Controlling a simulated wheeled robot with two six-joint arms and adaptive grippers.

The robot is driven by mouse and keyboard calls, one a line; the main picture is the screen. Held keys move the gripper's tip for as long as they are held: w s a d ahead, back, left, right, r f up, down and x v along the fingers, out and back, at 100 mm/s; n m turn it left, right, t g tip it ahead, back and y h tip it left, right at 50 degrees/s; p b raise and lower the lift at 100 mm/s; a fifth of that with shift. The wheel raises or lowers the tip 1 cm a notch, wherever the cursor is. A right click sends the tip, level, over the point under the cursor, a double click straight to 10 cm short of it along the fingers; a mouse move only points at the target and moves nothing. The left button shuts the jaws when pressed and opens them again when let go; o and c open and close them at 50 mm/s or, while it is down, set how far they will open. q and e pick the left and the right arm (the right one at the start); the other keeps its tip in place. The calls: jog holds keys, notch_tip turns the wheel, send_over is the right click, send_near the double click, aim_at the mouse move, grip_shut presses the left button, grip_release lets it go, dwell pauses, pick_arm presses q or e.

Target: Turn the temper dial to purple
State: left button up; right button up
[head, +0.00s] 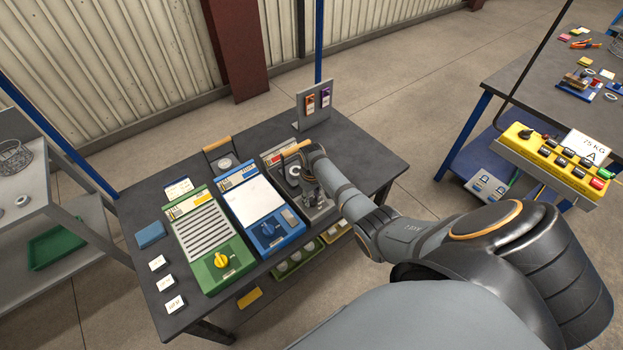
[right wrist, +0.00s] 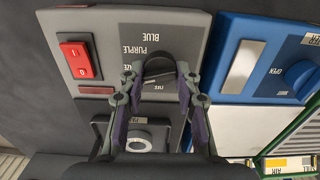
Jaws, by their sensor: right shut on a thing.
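The temper dial (right wrist: 158,72) is a dark round knob on a grey panel, seen in the right wrist view. The words BLUE and PURPLE stand on the panel above it in that view; another label is partly covered. My right gripper (right wrist: 157,80) is shut on the dial, one finger on each side. Where the dial's mark points is not clear. In the head view my right gripper (head: 314,201) is over the near end of the grey unit (head: 272,157), and my arm hides much of it. My left gripper is in neither view.
The grey panel also has a red rocker switch (right wrist: 80,60). Beside the unit stand a blue unit (head: 252,205) and a green unit (head: 208,237) with a yellow knob. A small stand (head: 314,104) with coloured tags is at the table's back. A yellow control box (head: 552,160) is at right.

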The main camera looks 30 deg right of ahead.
aim_at(313, 198)
jog(key=m+p, duration=0.2)
jog(key=m, duration=0.2)
jog(key=shift+d+r+m, duration=0.1)
jog(key=shift+r+m, duration=0.05)
jog(key=shift+m, duration=0.15)
jog(key=shift+m+p, duration=0.7)
jog(key=shift+m, duration=1.5)
jog(key=shift+d, duration=0.1)
jog(key=o, duration=1.1)
jog(key=shift+o, duration=0.2)
notch_tip(313, 198, up, 12)
